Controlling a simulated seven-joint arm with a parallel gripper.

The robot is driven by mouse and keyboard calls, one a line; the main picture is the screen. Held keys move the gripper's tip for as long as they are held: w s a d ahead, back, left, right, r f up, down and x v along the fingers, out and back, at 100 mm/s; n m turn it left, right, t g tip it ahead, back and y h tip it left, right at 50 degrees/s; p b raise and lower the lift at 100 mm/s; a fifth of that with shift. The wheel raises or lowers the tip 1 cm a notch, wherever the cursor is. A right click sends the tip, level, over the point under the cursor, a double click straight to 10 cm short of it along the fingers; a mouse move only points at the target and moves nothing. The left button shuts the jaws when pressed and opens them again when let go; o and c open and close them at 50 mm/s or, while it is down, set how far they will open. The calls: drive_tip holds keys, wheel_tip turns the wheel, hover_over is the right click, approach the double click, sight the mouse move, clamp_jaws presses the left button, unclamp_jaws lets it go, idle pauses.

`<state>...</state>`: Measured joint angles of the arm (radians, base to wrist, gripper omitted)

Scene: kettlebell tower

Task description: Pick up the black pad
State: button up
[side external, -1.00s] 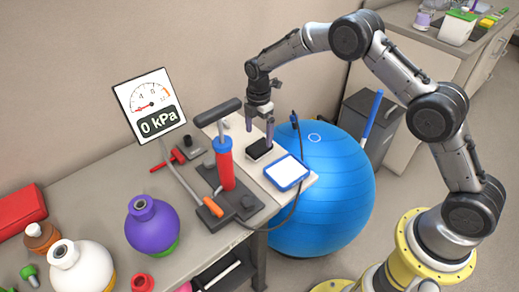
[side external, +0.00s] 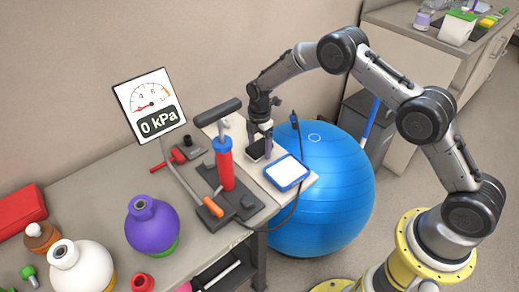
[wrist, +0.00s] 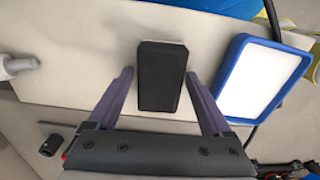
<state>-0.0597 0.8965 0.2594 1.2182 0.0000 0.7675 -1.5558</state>
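The black pad (wrist: 161,76) lies on a pale board in the wrist view, upright in the picture between my two fingers. In the side external view the black pad (side external: 255,151) is partly hidden by my gripper (side external: 260,143), which reaches down over it. In the wrist view my gripper (wrist: 165,78) is open, with one purple finger on each side of the pad. A gap shows between each finger and the pad.
A blue-framed white panel (side external: 287,173) lies close to the right of the pad. A pump with a red cylinder (side external: 226,168) stands to the left. A large blue ball (side external: 335,195) is beside the table. A pressure gauge (side external: 149,105) reads 0 kPa.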

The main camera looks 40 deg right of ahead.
drive_tip(key=c, duration=1.1)
drive_tip(key=shift+o, duration=0.2)
drive_tip(key=shift+r, duration=0.1)
drive_tip(key=shift+r, duration=0.5)
drive_tip(key=s+r, duration=1.1)
drive_tip(key=s, duration=0.3)
drive_tip(key=shift+d+r, duration=0.4)
drive_tip(key=shift+d, duration=0.05)
